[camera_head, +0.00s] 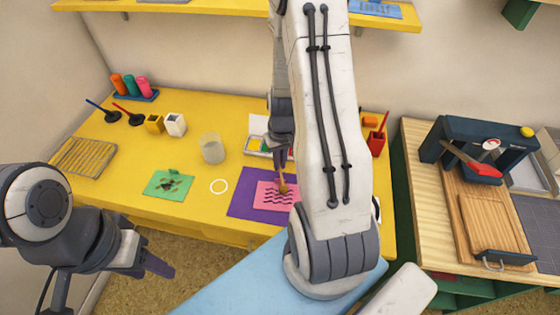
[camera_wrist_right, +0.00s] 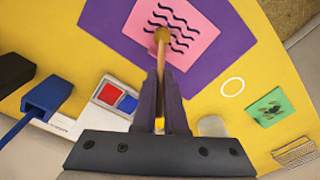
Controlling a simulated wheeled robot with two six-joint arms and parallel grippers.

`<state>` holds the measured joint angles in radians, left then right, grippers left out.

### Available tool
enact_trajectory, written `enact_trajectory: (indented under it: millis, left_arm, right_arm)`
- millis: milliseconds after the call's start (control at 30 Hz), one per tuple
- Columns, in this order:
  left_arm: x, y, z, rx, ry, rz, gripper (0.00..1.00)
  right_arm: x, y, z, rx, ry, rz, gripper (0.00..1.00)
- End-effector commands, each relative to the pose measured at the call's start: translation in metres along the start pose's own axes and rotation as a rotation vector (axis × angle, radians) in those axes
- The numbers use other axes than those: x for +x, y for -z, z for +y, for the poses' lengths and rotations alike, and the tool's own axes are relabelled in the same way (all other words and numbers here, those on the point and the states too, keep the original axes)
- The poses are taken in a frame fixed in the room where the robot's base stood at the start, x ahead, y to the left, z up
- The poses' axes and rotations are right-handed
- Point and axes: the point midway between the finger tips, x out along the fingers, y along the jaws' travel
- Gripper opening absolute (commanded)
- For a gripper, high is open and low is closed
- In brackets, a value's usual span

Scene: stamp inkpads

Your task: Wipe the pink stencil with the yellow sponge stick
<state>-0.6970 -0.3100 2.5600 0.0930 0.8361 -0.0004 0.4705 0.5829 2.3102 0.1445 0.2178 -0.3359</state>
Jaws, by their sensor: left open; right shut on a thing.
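The pink stencil (camera_head: 268,194) with black wavy lines lies on a purple sheet (camera_head: 240,208) near the table's front edge. It also shows in the right wrist view (camera_wrist_right: 192,22). My right gripper (camera_head: 281,160) is shut on the yellow sponge stick (camera_head: 282,187) and holds it head down over the stencil. In the right wrist view, the stick's tan head (camera_wrist_right: 162,35) overlaps the wavy lines; I cannot tell whether it touches. My right arm hides part of the table behind it. My left gripper (camera_head: 158,265) is open and empty, off the table's front at lower left.
A green sheet (camera_head: 168,183) with a dark print, a white ring mark (camera_head: 219,186) and a clear jar (camera_head: 212,148) lie left of the purple sheet. A red and blue inkpad (camera_wrist_right: 117,98) is behind. A wooden side table (camera_head: 430,180) stands right.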

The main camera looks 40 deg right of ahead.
Motion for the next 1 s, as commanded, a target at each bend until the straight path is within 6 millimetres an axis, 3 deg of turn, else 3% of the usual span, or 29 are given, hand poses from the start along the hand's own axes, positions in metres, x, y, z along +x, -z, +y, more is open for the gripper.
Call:
enact_trajectory:
  millis: [667, 1000]
  left_arm:
    - [0.006, 0.0, 0.0, 0.0, 0.0, 0.0, 0.5]
    - [0.001, 0.0, 0.0, 0.0, 0.0, 0.0, 0.5]
  right_arm:
    - [0.007, 0.0, 0.0, 0.0, 0.0, 0.0, 0.0]
    - [0.006, 0.005, -0.01, -0.001, 0.0, 0.0, 0.0]
